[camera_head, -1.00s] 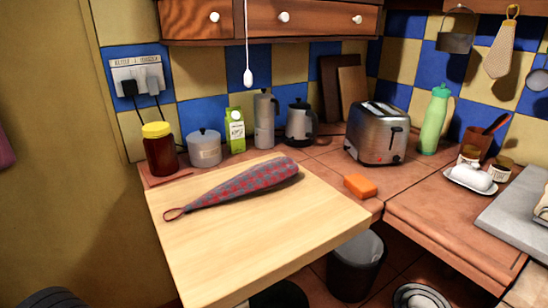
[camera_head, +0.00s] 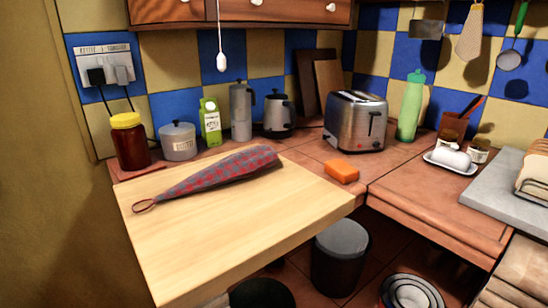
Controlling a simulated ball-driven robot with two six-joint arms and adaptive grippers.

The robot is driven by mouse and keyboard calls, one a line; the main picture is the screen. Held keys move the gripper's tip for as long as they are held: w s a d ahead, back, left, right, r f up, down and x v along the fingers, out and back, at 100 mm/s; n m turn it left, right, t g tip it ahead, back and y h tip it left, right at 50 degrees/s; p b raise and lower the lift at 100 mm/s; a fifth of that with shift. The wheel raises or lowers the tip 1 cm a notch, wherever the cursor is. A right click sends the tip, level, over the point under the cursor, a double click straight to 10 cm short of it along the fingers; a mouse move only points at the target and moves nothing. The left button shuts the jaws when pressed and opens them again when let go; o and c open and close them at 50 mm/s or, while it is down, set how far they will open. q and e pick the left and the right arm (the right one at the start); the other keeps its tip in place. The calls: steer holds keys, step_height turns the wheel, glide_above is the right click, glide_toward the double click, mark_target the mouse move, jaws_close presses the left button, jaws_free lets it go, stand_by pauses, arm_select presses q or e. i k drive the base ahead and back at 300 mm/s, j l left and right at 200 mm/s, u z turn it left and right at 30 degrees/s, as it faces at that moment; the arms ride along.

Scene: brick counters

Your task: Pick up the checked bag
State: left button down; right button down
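The checked bag (camera_head: 222,174) is long, grey and red, and tapers to a loop at its left end. It lies on the light wooden board (camera_head: 240,225) on the counter, with its wide end toward the back right. Neither of my grippers shows in the head view.
Behind the bag stand a jar with a yellow lid (camera_head: 129,141), a grey pot (camera_head: 178,141), a green carton (camera_head: 210,122) and metal pots. A toaster (camera_head: 355,121), an orange sponge (camera_head: 341,171) and a green bottle (camera_head: 411,106) are to the right. A bin (camera_head: 339,262) stands below.

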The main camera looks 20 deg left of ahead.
mark_target(242, 164)
steer(key=j+z, duration=0.25)
steer(key=k+j+z, duration=0.2)
steer(key=j, duration=0.15)
steer(key=j+z, duration=0.25)
steer(key=k+j, duration=0.05)
